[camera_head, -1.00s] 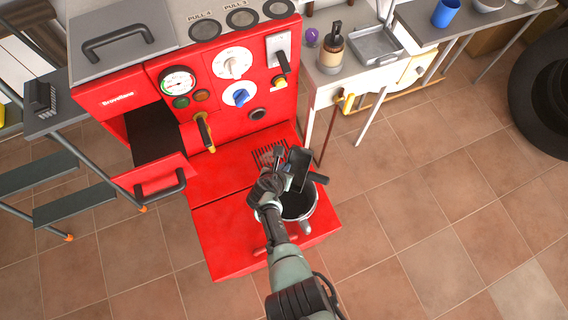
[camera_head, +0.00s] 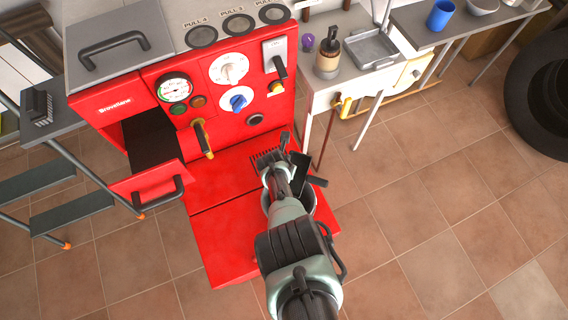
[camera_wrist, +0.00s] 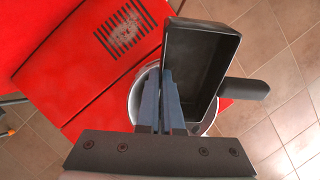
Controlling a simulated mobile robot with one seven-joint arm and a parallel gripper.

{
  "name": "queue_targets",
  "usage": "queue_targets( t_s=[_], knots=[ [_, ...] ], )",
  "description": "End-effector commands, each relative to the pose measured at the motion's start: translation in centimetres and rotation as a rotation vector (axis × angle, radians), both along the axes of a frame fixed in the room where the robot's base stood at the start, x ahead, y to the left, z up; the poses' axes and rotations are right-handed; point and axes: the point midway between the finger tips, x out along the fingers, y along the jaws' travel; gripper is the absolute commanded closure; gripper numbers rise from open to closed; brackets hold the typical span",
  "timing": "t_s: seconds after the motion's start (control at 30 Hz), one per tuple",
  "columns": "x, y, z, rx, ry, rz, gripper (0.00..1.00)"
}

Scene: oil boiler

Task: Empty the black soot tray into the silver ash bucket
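The black soot tray (camera_wrist: 200,65) is a rectangular pan with a stubby handle (camera_wrist: 245,88) on its right in the wrist view. Its inside faces the wrist camera and looks dark, with no clear soot pile. My gripper (camera_wrist: 164,85) has its blue fingers closed around the tray's left wall. The tray also shows in the head view (camera_head: 304,172), partly hidden by my arm. The silver ash bucket (camera_wrist: 134,108) is below the tray and fingers, with only part of its rim showing; its contents are hidden. The tray hangs over the bucket's opening.
The bucket stands on the red boiler's low front ledge (camera_head: 215,235), beside a slotted grate (camera_wrist: 122,30) with greyish marks. The boiler's front (camera_head: 130,95) has an open drawer-like door (camera_head: 150,185) at left.

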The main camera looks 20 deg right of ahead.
Motion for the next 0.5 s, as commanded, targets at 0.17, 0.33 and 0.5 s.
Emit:
queue_targets(
  t_s=[0.17, 0.33, 0.5],
  knots=[
    [0.42, -0.28, -0.78, 0.053, 0.058, -0.004, 1.0],
    [0.46, -0.35, -1.21, 0.104, 0.119, -0.002, 1.0],
    [0.48, -0.36, -1.23, 0.135, 0.153, -0.001, 1.0]
  ],
)
